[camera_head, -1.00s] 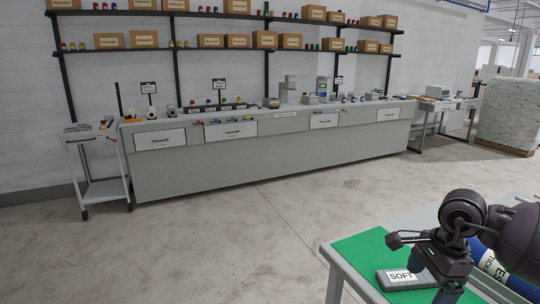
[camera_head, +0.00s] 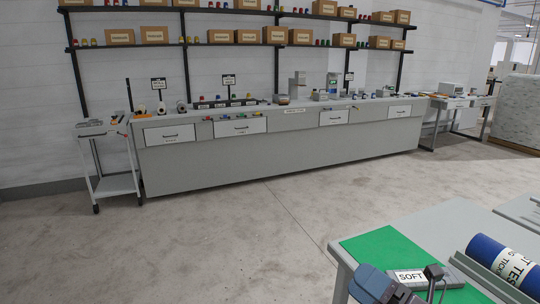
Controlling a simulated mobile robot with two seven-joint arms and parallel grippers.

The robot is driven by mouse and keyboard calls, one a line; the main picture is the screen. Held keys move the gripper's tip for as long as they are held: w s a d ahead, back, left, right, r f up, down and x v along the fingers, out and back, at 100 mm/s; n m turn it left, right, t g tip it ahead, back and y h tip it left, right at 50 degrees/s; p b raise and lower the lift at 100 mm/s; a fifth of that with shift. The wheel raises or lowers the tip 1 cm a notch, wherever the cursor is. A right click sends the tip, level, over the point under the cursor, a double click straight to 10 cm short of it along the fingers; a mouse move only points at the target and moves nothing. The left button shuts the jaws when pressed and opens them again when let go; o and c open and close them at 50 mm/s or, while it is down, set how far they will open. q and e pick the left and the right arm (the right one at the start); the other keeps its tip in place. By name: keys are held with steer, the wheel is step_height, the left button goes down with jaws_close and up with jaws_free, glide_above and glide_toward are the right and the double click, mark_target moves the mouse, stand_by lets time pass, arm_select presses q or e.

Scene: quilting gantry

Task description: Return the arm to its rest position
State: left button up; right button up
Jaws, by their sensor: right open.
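My right gripper (camera_head: 400,290) is at the bottom edge of the head view, mostly cut off, with only dark grey and bluish parts showing. It is open, and I see nothing held in it. It is in front of a grey block labelled "SOFT" (camera_head: 409,277), covering part of it; I cannot tell whether they touch. The block lies on a green mat (camera_head: 385,245) on the near table. My left gripper is out of view.
A blue roll with a white label (camera_head: 497,258) lies on the near grey table (camera_head: 440,228), right of the mat. A long grey counter (camera_head: 270,160) runs along the far wall, with a small cart (camera_head: 112,186) at its left. Open floor (camera_head: 240,235) lies between.

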steer(key=s+d+f+m+h, duration=0.3)
steer(key=d+f+m+h, duration=0.3)
steer(key=m+h, duration=0.45)
steer(key=s+d+f+m+h, duration=0.3)
steer(key=d+f+m+h, duration=0.4)
steer(key=m, duration=0.7)
steer(key=s+a+f+m+g+y, duration=0.1)
steer(key=s+f+m+g, duration=0.4)
steer(key=s, duration=0.5)
steer(key=s+f+m+g, duration=0.3)
steer(key=s+f+g, duration=0.2)
steer(key=s+g, duration=0.3)
steer(key=w+f+t, duration=0.7)
steer(key=f+t, duration=0.1)
steer(key=t, duration=0.1)
steer(key=shift+a+f+t+y, duration=0.25)
steer(key=shift+f+t+y, duration=0.15)
steer(key=shift+y, duration=0.05)
steer(key=shift+n, duration=0.25)
